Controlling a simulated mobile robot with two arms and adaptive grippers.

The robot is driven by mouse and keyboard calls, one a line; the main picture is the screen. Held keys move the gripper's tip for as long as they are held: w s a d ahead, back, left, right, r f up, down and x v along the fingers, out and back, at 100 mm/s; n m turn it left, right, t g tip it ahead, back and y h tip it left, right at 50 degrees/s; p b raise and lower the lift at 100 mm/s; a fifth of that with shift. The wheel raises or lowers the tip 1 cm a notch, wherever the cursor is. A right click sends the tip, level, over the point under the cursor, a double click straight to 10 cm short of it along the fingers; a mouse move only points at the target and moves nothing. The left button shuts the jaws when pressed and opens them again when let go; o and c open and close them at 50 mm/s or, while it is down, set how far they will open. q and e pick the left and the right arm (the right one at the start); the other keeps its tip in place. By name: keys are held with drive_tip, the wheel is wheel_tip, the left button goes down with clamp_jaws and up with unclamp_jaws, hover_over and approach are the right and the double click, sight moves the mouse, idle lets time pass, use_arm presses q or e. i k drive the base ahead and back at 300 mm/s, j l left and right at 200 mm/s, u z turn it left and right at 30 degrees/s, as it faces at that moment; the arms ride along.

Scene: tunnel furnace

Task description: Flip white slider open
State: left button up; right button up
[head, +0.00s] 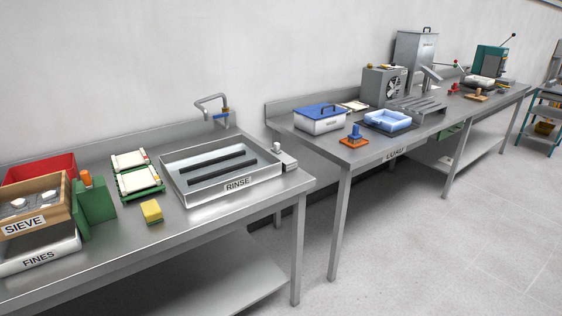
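I cannot single out a white slider for certain in the head view. A small grey box (286,161) with a white knob (276,147) stands at the right end of the near bench, beside the rinse tray. It is too small to tell whether it has a slider or how that is set. Neither of my grippers is in view.
The near steel bench (230,220) carries the rinse tray (235,194), a yellow sponge (151,211), green racks (139,184) and a sieve box (50,205). A second bench (345,153) holds a blue-lidded box (321,118) and machines. Floor (430,250) at right is clear.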

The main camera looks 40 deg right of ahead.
sight(276, 149)
drive_tip(key=i+l, duration=0.25)
drive_tip(key=l, duration=0.15)
drive_tip(key=i+l, duration=0.2)
drive_tip(key=l, duration=0.2)
drive_tip(key=i+l, duration=0.25)
drive_tip(key=l, duration=0.15)
drive_tip(key=i+l, duration=0.25)
drive_tip(key=l, duration=0.15)
drive_tip(key=i+l+u, duration=0.1)
drive_tip(key=i+l, duration=0.15)
drive_tip(key=l, duration=0.15)
drive_tip(key=i+l, duration=0.2)
drive_tip(key=l, duration=0.2)
